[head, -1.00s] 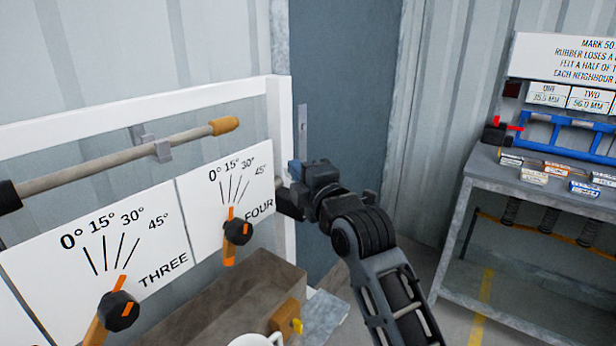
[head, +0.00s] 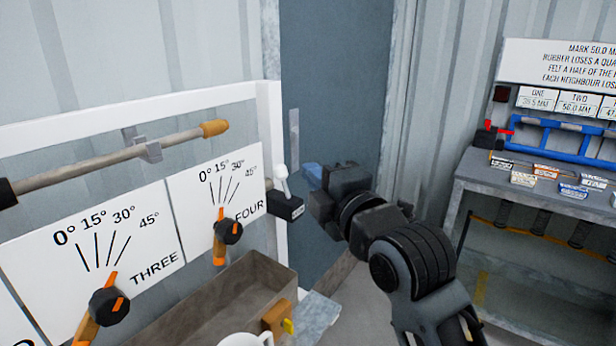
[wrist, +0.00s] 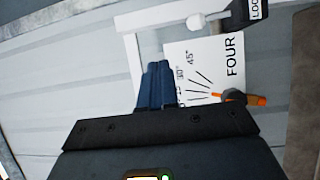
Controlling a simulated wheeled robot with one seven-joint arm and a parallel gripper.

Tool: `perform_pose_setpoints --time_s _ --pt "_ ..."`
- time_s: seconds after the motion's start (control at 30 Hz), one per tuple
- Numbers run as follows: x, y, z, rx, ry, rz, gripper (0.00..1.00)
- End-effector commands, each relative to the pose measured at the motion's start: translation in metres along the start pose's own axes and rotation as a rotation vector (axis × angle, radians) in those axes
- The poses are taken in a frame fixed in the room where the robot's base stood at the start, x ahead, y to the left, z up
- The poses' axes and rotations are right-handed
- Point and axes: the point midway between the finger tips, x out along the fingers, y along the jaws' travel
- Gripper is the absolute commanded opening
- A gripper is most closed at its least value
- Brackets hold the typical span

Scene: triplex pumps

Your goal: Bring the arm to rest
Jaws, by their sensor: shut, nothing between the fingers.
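My gripper (head: 312,174) is shut and empty in the head view, held in the air just right of a small black box with a white-knobbed lever (head: 285,190) on the white frame's post. A gap shows between them. In the wrist view my blue fingers (wrist: 155,85) are together, in front of the dial plate marked FOUR (wrist: 205,68). The lever box also shows at the top of the wrist view (wrist: 236,14). My arm reaches up from the lower right of the head view.
Orange-and-black dial handles stand at THREE (head: 109,305) and FOUR (head: 228,232). A trough (head: 215,300) and a white mug (head: 246,340) are below. A workbench (head: 540,185) with a blue rack (head: 570,140) and small labelled parts stands right. Open floor lies between.

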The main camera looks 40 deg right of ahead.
Motion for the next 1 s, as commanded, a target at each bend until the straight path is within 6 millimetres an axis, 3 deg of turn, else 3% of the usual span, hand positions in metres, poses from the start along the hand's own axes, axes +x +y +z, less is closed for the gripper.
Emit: perform_pose_setpoints --time_s 0.67,0.83,1.0 --pt "-0.003 -0.001 0.000 0.005 0.001 -0.002 0.00" --pt "-0.022 -0.029 -0.006 0.092 0.015 -0.031 0.00" --pt "-0.067 -0.079 -0.017 0.286 0.038 -0.084 0.00"
